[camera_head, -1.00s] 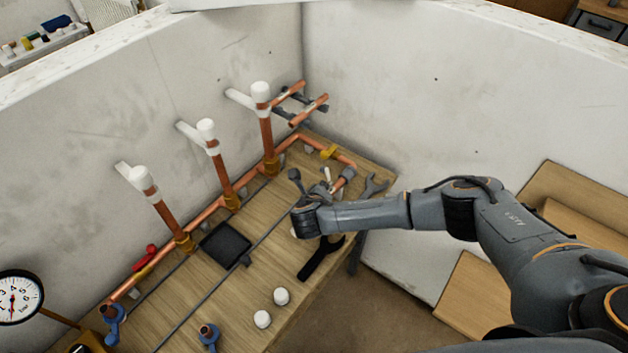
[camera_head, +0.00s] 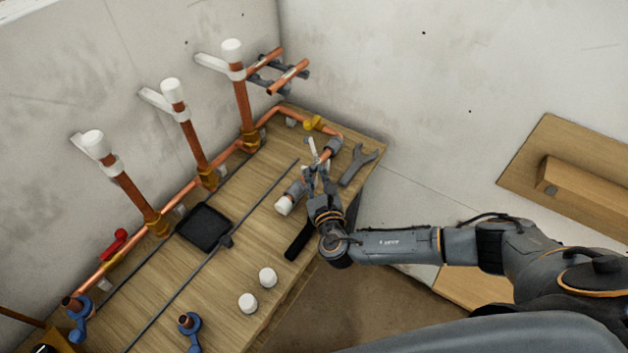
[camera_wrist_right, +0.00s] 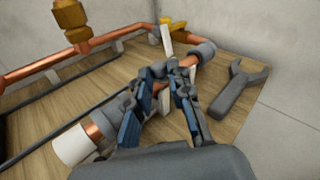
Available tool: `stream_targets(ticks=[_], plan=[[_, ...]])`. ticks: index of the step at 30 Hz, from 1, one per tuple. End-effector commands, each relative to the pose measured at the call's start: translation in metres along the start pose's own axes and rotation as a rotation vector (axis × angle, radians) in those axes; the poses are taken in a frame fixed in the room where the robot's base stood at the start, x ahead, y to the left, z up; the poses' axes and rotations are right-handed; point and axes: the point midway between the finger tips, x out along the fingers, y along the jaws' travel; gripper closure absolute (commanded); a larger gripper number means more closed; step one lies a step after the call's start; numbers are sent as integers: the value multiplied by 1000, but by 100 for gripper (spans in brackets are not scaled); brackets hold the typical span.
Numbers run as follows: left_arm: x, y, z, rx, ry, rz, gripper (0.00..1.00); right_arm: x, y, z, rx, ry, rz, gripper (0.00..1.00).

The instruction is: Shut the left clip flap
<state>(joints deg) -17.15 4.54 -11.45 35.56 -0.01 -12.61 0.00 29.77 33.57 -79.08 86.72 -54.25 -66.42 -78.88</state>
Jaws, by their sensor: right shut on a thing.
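White clips (camera_head: 109,167) hold the upright copper pipes, each with a white arm (camera_head: 82,147) sticking out to the left. Grey clips (camera_head: 262,83) sit at the two short copper pipes by the corner. I cannot tell which part is the left clip flap, or whether it is open. My right gripper (camera_head: 315,172) is low over the far right of the bench, at a copper pipe piece with grey fittings and a white cap (camera_head: 283,206). In the right wrist view the fingers (camera_wrist_right: 169,68) close in around this pipe piece (camera_wrist_right: 101,129) and hide part of it. My left gripper is out of view.
A grey wrench (camera_head: 360,163) lies right of my right gripper. Walls close off the back and right. The front right bench edge is near my arm.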

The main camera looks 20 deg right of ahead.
Motion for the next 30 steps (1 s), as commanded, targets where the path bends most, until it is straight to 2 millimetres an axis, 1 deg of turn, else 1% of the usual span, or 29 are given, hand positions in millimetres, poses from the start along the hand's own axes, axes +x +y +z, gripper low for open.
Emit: stream_targets(ticks=[1, 6, 22, 23, 24, 26, 30], plan=[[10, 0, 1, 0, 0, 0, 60, 0, 0, -8, 13, -10, -3, 100], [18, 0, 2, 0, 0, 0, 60, -1, 0, -9, 48, -45, -7, 100], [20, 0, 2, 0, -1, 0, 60, 0, -1, -6, 65, -64, -9, 100], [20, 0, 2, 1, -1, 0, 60, 0, -1, -6, 65, -64, -9, 78], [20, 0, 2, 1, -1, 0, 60, 0, -1, -6, 65, -64, -9, 70], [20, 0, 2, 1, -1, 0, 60, 0, -1, -6, 65, -64, -9, 58], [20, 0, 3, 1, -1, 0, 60, 0, -1, -6, 65, -64, -9, 58]])
